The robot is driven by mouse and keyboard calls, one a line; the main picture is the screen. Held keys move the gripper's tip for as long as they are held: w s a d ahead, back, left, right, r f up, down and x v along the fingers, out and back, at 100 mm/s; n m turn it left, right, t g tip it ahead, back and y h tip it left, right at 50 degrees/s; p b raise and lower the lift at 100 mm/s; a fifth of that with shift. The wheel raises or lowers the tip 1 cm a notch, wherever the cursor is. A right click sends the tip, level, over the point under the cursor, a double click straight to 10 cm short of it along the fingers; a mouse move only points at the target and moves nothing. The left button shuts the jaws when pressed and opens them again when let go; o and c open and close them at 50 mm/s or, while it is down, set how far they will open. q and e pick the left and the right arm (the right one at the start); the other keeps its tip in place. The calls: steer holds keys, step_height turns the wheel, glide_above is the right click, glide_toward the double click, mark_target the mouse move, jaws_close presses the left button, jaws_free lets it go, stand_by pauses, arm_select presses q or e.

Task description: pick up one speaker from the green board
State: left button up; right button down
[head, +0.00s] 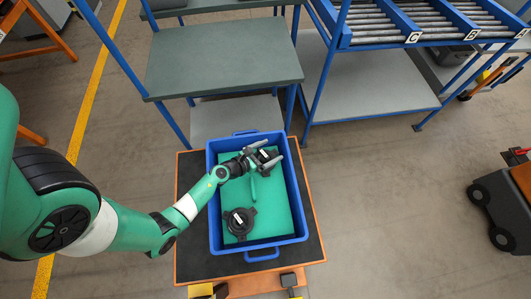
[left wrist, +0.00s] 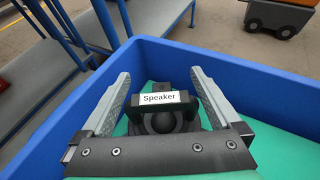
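A green board (head: 274,211) lies in the bottom of a blue crate (head: 216,233). One black speaker (head: 239,224) lies on the board at the near left of the crate. A second black speaker (head: 266,157), with a white "Speaker" label, is at the far end; in the left wrist view this speaker (left wrist: 160,112) sits between the fingers. My left gripper (head: 271,153) is open around it, with a visible gap at each finger (left wrist: 157,95). The speaker's underside is partly hidden by the gripper. My right gripper is in neither view.
The crate stands on a dark-topped cart with an orange edge (head: 321,237). A grey-green shelf rack (head: 225,58) with blue posts stands behind it. A roller rack (head: 400,25) is at the back right. A dark wheeled vehicle (head: 503,205) is at the right. Floor between is clear.

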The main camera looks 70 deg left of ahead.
arm_select(q)
steer(key=shift+w+r, duration=0.1)
steer(key=shift+w, duration=0.05)
steer(key=c, duration=1)
steer(key=shift+r+p, duration=0.5)
steer(key=shift+p, duration=0.05)
steer(key=r+p, duration=0.2)
steer(key=s+r+p, duration=0.1)
steer(key=r+p, duration=0.1)
steer(key=shift+r, duration=0.15)
steer(key=p+v, duration=0.2)
steer(key=v, duration=0.3)
steer(key=a+r+p+v, duration=0.1)
steer(key=p+v, duration=0.1)
steer(key=v, duration=0.3)
steer(key=r+p+v, duration=0.1)
steer(key=p+v, duration=0.1)
steer(key=v, duration=0.3)
steer(key=shift+w+a+p, duration=0.15)
steer(key=shift+a+p, duration=0.2)
steer(key=shift+a, duration=0.05)
